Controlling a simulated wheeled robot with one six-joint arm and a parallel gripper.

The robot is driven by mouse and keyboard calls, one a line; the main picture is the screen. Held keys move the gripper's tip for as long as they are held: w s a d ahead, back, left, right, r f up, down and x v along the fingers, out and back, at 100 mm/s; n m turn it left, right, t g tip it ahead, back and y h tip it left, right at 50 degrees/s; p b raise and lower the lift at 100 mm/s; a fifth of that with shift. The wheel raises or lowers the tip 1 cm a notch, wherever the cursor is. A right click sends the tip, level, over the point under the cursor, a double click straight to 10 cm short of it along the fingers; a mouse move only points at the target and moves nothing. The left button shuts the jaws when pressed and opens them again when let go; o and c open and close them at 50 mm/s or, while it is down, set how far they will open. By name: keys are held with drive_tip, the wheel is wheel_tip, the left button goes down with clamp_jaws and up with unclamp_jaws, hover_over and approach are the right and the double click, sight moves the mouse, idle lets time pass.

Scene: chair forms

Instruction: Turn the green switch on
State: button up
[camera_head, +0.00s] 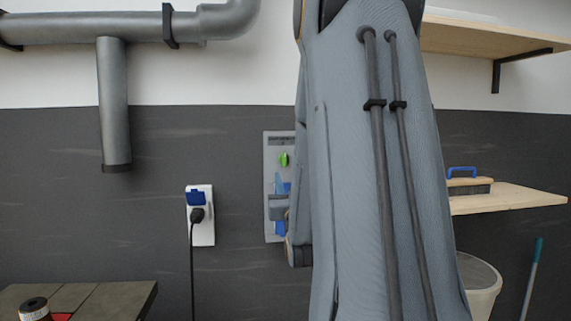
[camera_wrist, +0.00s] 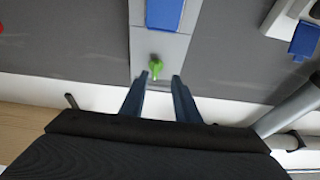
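The green switch (camera_head: 284,159) sits on the upper part of a narrow grey wall panel (camera_head: 270,148). In the wrist view the green switch (camera_wrist: 155,67) shows just ahead of my fingertips, between them in the picture. My gripper (camera_wrist: 159,76) is open and empty, with its two blue-grey fingers apart. I cannot tell whether the fingers touch the switch. A blue part (camera_wrist: 165,14) lies on the same panel (camera_wrist: 143,45), below the switch in the head view. My arm hides the panel's right side in the head view.
A white socket (camera_head: 203,237) with a blue flap and black plug is left of the panel. Grey pipes (camera_head: 113,85) run at upper left. Wooden shelves (camera_head: 505,198) are on the right, above a bin (camera_head: 485,275). A dark table (camera_head: 120,293) is at lower left.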

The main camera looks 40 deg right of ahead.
sight(285, 160)
drive_tip(key=shift+t, duration=0.3)
drive_tip(key=shift+s+d+r+p+x, duration=0.15)
drive_tip(key=shift+p+x, duration=0.25)
drive_tip(key=shift+x, duration=0.95)
drive_tip(key=shift+s+r+p+x, duration=0.15)
drive_tip(key=shift+p+x, duration=0.3)
drive_tip(key=shift+x, duration=0.85)
drive_tip(key=shift+s+d+r+p+x, duration=0.15)
drive_tip(key=shift+p+x, duration=0.25)
drive_tip(key=shift+x, duration=0.95)
clamp_jaws()
